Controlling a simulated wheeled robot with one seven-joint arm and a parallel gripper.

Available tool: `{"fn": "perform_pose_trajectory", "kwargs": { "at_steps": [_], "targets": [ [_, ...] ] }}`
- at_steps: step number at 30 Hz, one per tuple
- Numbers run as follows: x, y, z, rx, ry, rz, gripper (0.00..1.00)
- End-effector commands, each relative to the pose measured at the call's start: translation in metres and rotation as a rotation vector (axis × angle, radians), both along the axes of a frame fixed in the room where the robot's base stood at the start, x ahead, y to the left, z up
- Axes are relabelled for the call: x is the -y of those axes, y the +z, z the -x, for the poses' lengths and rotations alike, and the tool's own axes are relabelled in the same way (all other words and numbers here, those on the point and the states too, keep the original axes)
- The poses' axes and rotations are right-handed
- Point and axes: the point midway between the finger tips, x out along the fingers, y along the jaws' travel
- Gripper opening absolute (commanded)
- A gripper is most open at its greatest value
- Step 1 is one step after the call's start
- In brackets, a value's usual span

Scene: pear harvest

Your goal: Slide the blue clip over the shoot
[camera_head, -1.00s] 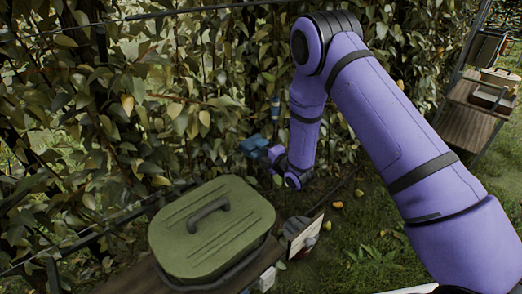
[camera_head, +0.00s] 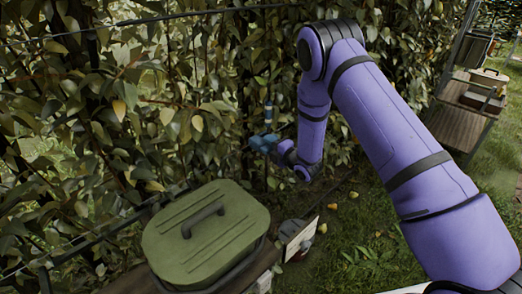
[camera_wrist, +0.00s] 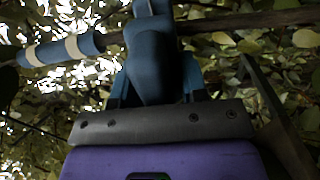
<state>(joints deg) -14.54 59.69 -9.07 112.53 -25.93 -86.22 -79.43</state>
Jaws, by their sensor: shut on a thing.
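In the wrist view my gripper (camera_wrist: 155,88) is shut on the blue clip (camera_wrist: 150,50), a smooth blue-grey piece between the dark blue fingers. The clip's far end reaches the upper edge of the view. A brown shoot (camera_wrist: 245,22) runs across behind it. The clip overlaps the shoot in this view; I cannot tell whether it is around it or only in front. A blue sleeve with cream bands (camera_wrist: 60,48) lies along the shoot to the left. In the head view my gripper (camera_head: 262,143) is by the foliage, just below a small upright blue piece (camera_head: 268,110).
Dense leafy foliage (camera_head: 150,90) and trellis wires fill the left and back. A green lidded box (camera_head: 205,235) stands in front. A wooden shelf cart (camera_head: 465,110) stands at the right. Several yellow fruits lie on the grass.

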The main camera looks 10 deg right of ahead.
Motion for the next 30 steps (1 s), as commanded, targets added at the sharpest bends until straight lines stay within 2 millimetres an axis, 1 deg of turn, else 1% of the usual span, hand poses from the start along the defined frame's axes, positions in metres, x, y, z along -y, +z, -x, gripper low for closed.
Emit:
{"fn": "perform_pose_trajectory", "kwargs": {
  "at_steps": [1,9,10,11,19,22,26,30],
  "targets": [
    [0.003,-0.001,-0.002,-0.002,-0.003,0.001,0.00],
    [0.005,0.000,-0.003,-0.002,-0.006,0.001,0.00],
    [0.005,0.000,-0.003,-0.002,-0.006,0.001,0.47],
    [0.005,0.000,-0.003,-0.002,-0.006,0.001,0.49],
    [0.004,0.000,-0.002,-0.002,-0.003,0.001,0.49],
    [0.008,0.000,0.003,-0.002,-0.003,0.001,0.49],
    [0.018,-0.001,0.018,-0.003,-0.003,0.002,0.49],
    [0.035,-0.001,0.039,-0.005,-0.005,0.002,0.49]
  ]
}}
